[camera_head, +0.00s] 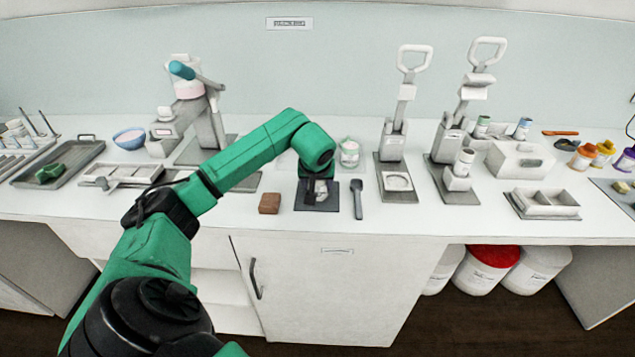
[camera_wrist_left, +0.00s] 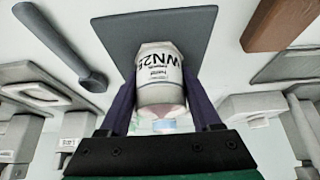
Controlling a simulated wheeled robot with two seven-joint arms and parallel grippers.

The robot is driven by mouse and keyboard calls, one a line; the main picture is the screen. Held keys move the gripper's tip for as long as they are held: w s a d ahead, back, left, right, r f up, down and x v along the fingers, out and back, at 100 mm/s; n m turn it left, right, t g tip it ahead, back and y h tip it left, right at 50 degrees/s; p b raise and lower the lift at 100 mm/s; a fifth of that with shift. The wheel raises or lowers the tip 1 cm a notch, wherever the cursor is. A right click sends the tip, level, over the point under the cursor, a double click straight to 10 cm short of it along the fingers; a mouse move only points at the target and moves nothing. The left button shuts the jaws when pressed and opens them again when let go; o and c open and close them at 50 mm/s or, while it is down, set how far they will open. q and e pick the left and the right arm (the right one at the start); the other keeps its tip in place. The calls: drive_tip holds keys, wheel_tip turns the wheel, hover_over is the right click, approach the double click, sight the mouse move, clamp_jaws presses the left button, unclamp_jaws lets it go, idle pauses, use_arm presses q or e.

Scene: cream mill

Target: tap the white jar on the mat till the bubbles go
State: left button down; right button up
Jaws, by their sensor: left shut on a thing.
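The white jar (camera_wrist_left: 158,88) with a black-lettered label is between the two purple fingers of my left gripper (camera_wrist_left: 163,100) in the left wrist view. The fingers are shut on its sides. In the head view my left gripper (camera_head: 319,187) points down over the dark grey mat (camera_head: 303,201), and the arm and fingers hide most of the jar. The mat also shows behind the jar in the left wrist view (camera_wrist_left: 120,34). I cannot tell whether the jar touches the mat. No bubbles can be made out. My right gripper is out of view.
A brown block (camera_head: 269,203) lies left of the mat, and a dark grey spatula (camera_head: 358,198) lies right of it. A glass jar (camera_head: 349,153) stands behind. A press (camera_head: 395,145) stands to the right. The counter front (camera_head: 300,225) is clear.

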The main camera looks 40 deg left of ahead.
use_arm(q)
wheel_tip(320, 180, up, 3)
drive_tip(key=shift+w+a+f+p, duration=0.1)
drive_tip(key=shift+p, duration=1.15)
wheel_tip(320, 180, down, 4)
drive_tip(key=b, duration=0.2)
drive_tip(key=shift+r+b, duration=0.25)
drive_tip(key=shift+b, duration=0.1)
drive_tip(key=shift+r+p, duration=0.3)
drive_tip(key=shift+r, duration=0.1)
unclamp_jaws()
wheel_tip(320, 180, up, 6)
drive_tip(key=p, duration=0.5)
drive_tip(key=shift+r, duration=0.1)
